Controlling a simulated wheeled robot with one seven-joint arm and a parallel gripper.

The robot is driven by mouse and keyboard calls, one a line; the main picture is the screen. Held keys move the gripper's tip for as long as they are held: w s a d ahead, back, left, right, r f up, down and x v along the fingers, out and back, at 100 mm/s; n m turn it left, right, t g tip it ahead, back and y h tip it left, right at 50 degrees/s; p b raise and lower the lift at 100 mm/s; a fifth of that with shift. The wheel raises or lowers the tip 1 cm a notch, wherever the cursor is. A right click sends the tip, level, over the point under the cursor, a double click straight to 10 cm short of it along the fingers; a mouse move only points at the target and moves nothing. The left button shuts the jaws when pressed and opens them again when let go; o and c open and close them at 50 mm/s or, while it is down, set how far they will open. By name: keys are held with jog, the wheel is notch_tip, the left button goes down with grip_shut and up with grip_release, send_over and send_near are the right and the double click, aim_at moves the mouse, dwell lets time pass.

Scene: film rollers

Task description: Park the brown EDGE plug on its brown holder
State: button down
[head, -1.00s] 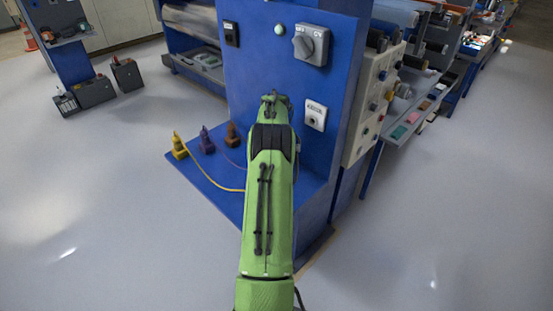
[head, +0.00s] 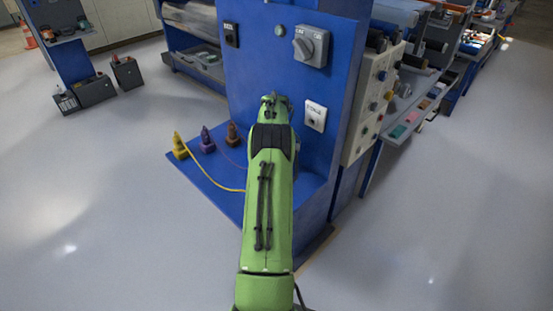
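A brown piece (head: 232,133) stands upright on the blue ledge, at the right end of a row of three. It is too small to tell whether it is the bare holder or the holder with the brown plug on it. The far end of my green arm, with my gripper (head: 270,102), is in front of the blue panel, right of and above the brown piece and apart from it in the picture. Its fingers are too small and partly hidden to read. Whether it holds anything cannot be seen. A white-plated socket (head: 315,115) is on the panel to its right.
A purple plug (head: 207,140) and a yellow plug (head: 179,147) stand left of the brown piece. A yellow cord (head: 215,183) loops across the ledge (head: 228,207) towards my arm. A grey rotary switch (head: 310,46) and a small lamp (head: 279,31) are higher on the panel.

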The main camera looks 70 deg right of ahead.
jog(key=shift+s+a+f+p, duration=0.1)
jog(key=shift+a+f+p, duration=0.25)
jog(key=shift+f, duration=0.2)
jog(key=shift+s+a+f+b, duration=0.1)
jog(key=shift+a+f+b, duration=0.1)
jog(key=shift+f+b, duration=0.35)
jog(key=shift+s+a+f+b, duration=0.1)
jog(key=shift+a+f+b, duration=0.15)
jog(key=shift+f, duration=0.45)
dwell(0.4)
jog(key=c, duration=0.8)
grip_release()
jog(key=shift+d, duration=0.1)
jog(key=shift+o, duration=0.4)
jog(key=r, duration=0.2)
jog(key=d+r+p, duration=0.1)
jog(key=r, duration=0.2)
jog(key=shift+w+d+r, duration=0.2)
jog(key=shift+r, duration=0.1)
notch_tip(320, 180, up, 14)
jog(key=a+p, duration=0.1)
jog(key=p, duration=0.1)
jog(key=shift+f+h+p, duration=0.15)
jog(key=shift+h+p, duration=0.2)
jog(key=shift+h, duration=0.05)
